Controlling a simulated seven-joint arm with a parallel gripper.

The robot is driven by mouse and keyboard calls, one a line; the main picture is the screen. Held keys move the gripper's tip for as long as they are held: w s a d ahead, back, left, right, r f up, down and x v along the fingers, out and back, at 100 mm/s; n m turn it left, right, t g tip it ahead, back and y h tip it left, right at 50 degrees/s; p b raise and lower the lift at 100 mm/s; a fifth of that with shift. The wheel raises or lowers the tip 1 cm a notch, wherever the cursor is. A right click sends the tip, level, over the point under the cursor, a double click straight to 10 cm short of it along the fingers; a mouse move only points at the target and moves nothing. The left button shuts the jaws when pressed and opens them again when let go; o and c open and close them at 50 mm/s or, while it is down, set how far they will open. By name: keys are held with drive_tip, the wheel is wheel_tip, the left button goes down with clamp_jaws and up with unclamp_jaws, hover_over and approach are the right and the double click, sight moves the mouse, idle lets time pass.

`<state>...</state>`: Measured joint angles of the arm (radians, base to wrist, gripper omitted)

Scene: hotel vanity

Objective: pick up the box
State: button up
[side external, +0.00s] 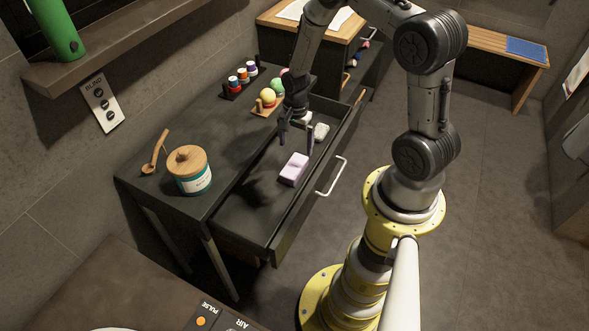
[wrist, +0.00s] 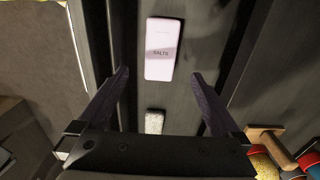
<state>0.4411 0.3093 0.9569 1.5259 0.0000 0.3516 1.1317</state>
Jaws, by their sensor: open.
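The box (side external: 294,169) is a small pale pink-lilac block lying in the open drawer (side external: 262,226) of the dark vanity. In the wrist view the box (wrist: 162,48) shows a label reading "SALTS" and lies ahead of the fingertips, between their lines. My gripper (side external: 297,141) is open and empty above the drawer, just behind the box in the side view. In the wrist view the two fingers of my gripper (wrist: 160,78) are spread wide, with nothing between them.
A small whitish speckled block (side external: 321,131) lies in the drawer near my gripper; it also shows in the wrist view (wrist: 154,121). The vanity top holds a wooden-lidded jar (side external: 190,171), a wooden scoop (side external: 156,153), a stand with colored balls (side external: 268,98) and small bottles (side external: 242,76).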

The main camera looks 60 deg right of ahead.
sight(294, 165)
wheel_tip(294, 165, down, 5)
drive_tip(key=shift+r, duration=0.2)
drive_tip(key=shift+a+f, duration=0.2)
drive_tip(key=shift+f, duration=1.15)
drive_tip(key=shift+a+f, duration=0.15)
drive_tip(key=shift+f, duration=1.15)
clamp_jaws()
